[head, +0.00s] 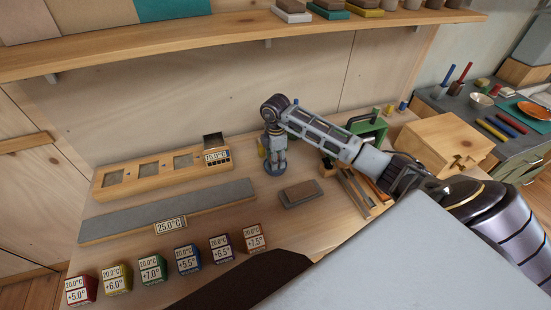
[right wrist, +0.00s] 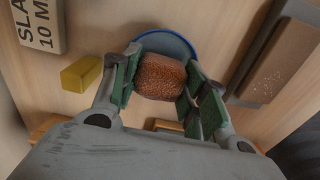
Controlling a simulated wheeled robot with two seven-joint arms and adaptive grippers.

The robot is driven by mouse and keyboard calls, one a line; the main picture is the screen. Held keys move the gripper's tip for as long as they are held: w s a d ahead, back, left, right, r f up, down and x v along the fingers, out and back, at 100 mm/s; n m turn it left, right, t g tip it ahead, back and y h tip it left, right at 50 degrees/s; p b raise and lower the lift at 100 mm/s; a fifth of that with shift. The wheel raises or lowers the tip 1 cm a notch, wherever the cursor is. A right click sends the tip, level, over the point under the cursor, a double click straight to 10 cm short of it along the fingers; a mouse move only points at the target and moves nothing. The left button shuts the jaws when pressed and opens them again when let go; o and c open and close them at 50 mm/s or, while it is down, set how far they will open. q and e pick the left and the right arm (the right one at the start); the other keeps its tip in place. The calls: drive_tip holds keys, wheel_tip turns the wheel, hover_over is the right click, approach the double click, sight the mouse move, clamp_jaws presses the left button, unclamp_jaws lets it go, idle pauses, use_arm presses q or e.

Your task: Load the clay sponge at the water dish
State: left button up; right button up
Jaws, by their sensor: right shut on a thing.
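My right gripper (head: 276,163) points straight down at the blue water dish (head: 275,171) near the middle of the bench. In the right wrist view the gripper (right wrist: 160,88) is shut on the reddish-brown, rough clay sponge (right wrist: 160,76), one green-padded finger on each side. The round blue rim of the dish (right wrist: 168,37) shows behind and around the sponge. I cannot tell whether the sponge touches the water or the dish floor. In the head view the fingers hide the sponge. My left gripper is not in view.
A brown-topped grey block (head: 300,193) lies just right of the dish; it also shows in the right wrist view (right wrist: 285,58). A yellow block (right wrist: 82,73) lies left of the gripper. A long grey slab (head: 165,211), a wooden rack (head: 133,181) and several coloured cubes (head: 152,270) stand to the left.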

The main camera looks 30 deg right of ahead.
drive_tip(key=shift+f, duration=0.15)
idle(1.3)
drive_tip(key=shift+f, duration=0.1)
idle(0.4)
drive_tip(key=shift+r+p, duration=1.5)
drive_tip(key=shift+r, duration=0.4)
drive_tip(key=shift+r+p, duration=0.45)
drive_tip(key=shift+r, duration=0.15)
drive_tip(key=shift+r+p, duration=0.85)
drive_tip(key=shift+r, duration=0.25)
